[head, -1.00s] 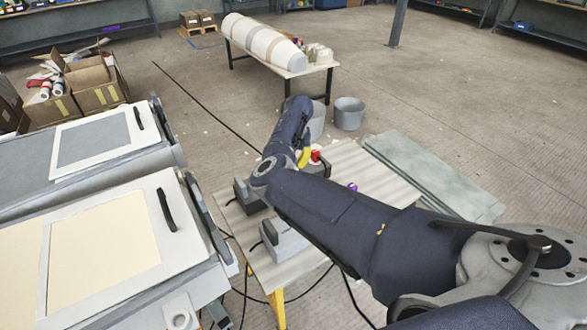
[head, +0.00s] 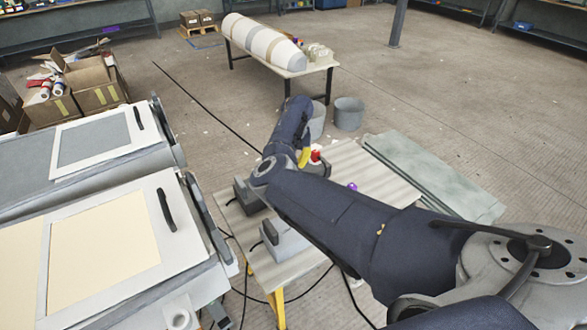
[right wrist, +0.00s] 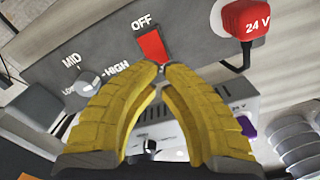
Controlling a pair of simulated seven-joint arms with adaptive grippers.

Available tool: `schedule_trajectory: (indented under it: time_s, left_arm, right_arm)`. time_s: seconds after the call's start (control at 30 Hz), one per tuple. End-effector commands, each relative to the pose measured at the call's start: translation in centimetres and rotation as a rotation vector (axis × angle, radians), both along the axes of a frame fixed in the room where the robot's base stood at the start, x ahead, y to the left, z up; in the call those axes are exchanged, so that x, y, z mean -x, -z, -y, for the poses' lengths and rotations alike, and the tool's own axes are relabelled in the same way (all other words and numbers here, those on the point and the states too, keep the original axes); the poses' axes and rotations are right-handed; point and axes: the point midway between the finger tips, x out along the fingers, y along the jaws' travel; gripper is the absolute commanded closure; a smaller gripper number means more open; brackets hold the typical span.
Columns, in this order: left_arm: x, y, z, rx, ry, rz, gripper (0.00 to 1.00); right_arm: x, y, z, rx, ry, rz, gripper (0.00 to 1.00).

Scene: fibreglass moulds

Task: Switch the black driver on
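In the right wrist view a grey control panel (right wrist: 105,45) has a red rocker switch (right wrist: 152,47) under the word OFF. A dial (right wrist: 88,82) marked LOW, MID and HIGH sits left of it, and a red 24 V plug (right wrist: 245,35) right of it. My right gripper (right wrist: 160,70) has its yellow fingertips together at the switch's lower end; touching or just short of it I cannot tell. My left gripper is out of view.
Behind the fingers is a second grey unit (right wrist: 190,118) with a purple part (right wrist: 247,131). In the head view, two grey units (head: 285,238) (head: 248,196) with cables stand on the worktable (head: 295,272). Pale mould panels (head: 110,245) are at left, a bucket (head: 348,114) behind.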

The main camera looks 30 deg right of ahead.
Motion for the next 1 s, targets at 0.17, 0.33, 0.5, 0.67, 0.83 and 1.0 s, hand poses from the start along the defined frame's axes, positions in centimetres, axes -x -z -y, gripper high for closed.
schedule_trajectory:
  time_s: [0.17,0.33,0.5,0.67,0.83,1.0]
  left_arm:
    - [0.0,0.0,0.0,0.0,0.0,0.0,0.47]
    - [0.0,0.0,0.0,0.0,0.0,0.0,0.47]
    - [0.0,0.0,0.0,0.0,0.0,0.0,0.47]
    - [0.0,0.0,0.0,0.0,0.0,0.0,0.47]
    - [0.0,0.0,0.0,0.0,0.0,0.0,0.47]
    - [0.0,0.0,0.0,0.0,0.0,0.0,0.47]
  right_arm:
    - [0.0,0.2,0.0,0.0,0.0,0.0,1.0]
    - [0.0,0.4,0.0,0.0,0.0,0.0,1.0]
    - [0.0,0.6,0.0,0.0,0.0,0.0,1.0]
    - [0.0,0.8,0.0,0.001,0.0,0.0,1.0]
    - [0.0,1.0,0.0,0.0,0.0,-0.001,1.0]
    - [0.0,1.2,0.0,0.0,-0.001,-0.001,1.0]
